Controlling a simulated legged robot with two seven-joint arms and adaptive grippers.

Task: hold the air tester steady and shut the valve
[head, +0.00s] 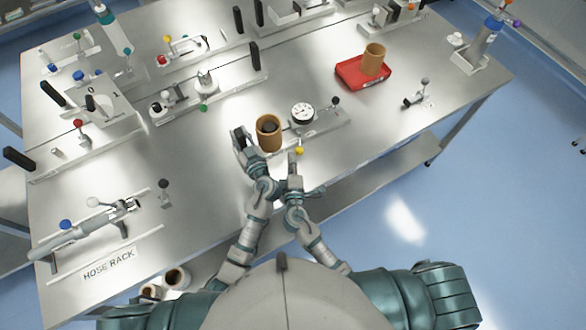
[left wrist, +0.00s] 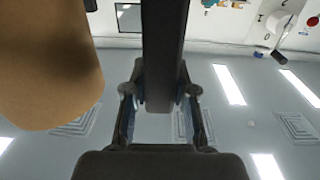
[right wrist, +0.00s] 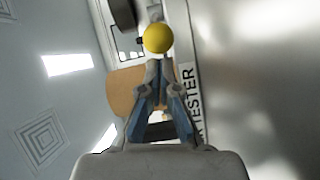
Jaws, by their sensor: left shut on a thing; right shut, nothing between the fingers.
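The air tester (head: 322,130) is a metal plate near the table's front edge with a round white gauge (head: 302,112), a brown cup-like cylinder (head: 268,146) and a black upright handle (head: 238,136). My left gripper (head: 246,160) is shut on the black handle, which also shows as a dark bar in the left wrist view (left wrist: 163,50). The valve's yellow knob (head: 299,150) is at the tester's front. My right gripper (head: 295,163) is shut and empty, close to the yellow knob (right wrist: 158,38). I cannot tell whether they touch.
A red tray (head: 350,76) with another brown cylinder (head: 374,58) stands behind to the right. A small lever (head: 417,95) stands at the right. The hose rack (head: 108,264) is at the front left. Bare table lies left of the tester.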

